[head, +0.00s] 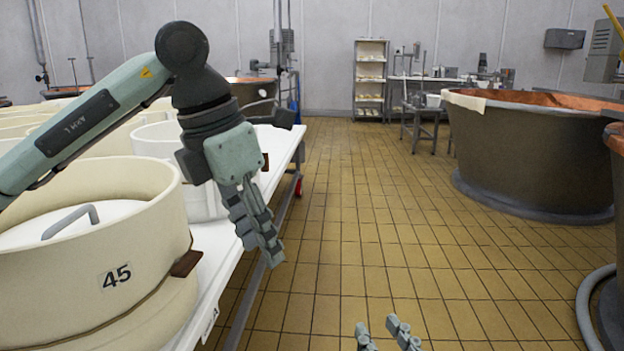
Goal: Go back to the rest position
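My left arm comes in from the left, bends at a dark elbow near the top and hangs down. My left gripper (261,249) points down over the floor, just right of the white table's edge. Its fingers overlap at a slant, so I cannot tell whether they are apart; no object shows in them. My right gripper (384,333) shows only as two fingertips at the bottom edge, spread apart with bare floor between them. The rest of my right arm is out of view.
A white table (224,262) at left carries cream round moulds, the nearest marked 45 (95,285). A large copper vat (530,150) stands at right, with a hose (583,312) near the right edge. A shelf rack (370,80) stands at the back. The tiled floor between is clear.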

